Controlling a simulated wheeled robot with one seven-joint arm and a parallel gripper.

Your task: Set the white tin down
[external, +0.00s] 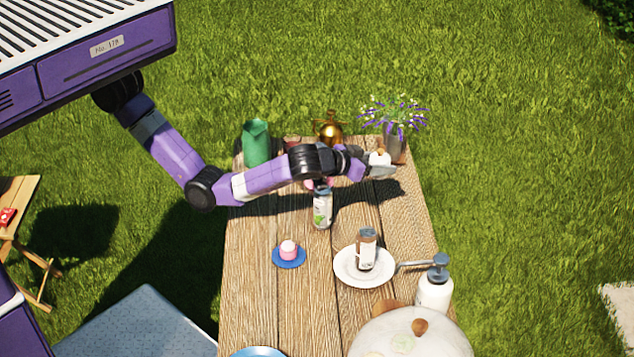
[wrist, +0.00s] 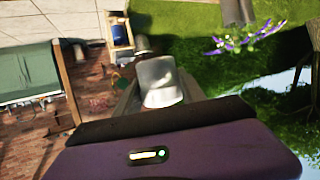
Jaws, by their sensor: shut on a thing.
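My gripper (external: 382,168) is at the end of the outstretched arm, above the far right part of the wooden table. It is shut on a small pale thing, which looks like the white tin (external: 379,157), held clear of the tabletop. The arm and fingers partly hide it. In the wrist view a pale grey-white shape (wrist: 158,80) shows just past my purple housing; I cannot tell there where the fingers end and the tin begins.
A flower vase (external: 396,147) stands close behind my gripper, with a gold pot (external: 329,128) and green pitcher (external: 256,143) to its left. A labelled can (external: 322,209), a blue saucer (external: 289,263) with a pink cake, and a white plate (external: 347,275) with a jar stand nearer.

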